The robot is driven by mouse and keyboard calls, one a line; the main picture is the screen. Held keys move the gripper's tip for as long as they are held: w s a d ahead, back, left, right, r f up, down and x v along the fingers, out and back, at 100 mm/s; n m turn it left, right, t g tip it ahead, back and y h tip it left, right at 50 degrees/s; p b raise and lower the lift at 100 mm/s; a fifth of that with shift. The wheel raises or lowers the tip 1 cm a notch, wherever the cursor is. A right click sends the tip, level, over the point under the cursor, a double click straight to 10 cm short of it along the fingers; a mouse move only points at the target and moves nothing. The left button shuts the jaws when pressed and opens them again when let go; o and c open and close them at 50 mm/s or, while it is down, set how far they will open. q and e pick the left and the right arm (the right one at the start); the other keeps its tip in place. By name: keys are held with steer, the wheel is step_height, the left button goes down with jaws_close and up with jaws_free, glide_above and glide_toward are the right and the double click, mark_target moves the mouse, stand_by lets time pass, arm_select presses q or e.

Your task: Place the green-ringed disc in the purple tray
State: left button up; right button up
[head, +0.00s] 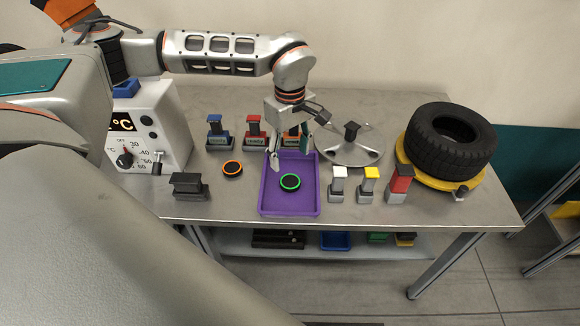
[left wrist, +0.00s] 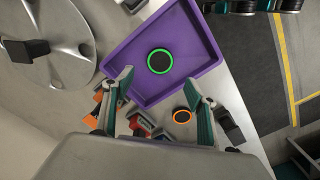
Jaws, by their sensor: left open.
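The green-ringed disc (head: 290,182) is black with a bright green ring and lies flat inside the purple tray (head: 268,205). In the left wrist view the disc (left wrist: 160,61) rests on the floor of the tray (left wrist: 128,50), clear of its walls. My left gripper (head: 289,158) is above the back part of the tray, a little behind the disc. Its fingers are spread with nothing between them, as the left wrist view also shows (left wrist: 163,90). My right gripper is not in view.
An orange-ringed disc (head: 232,169) lies left of the tray. Blue (head: 218,133) and red (head: 254,131) stamp-like blocks stand behind it. White (head: 338,183), yellow (head: 368,184) and red (head: 399,184) topped pieces stand right. A metal wheel plate (head: 350,150) and a tyre (head: 447,142) are farther right.

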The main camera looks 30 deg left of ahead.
arm_select(q)
steer(key=shift+r, duration=1.5)
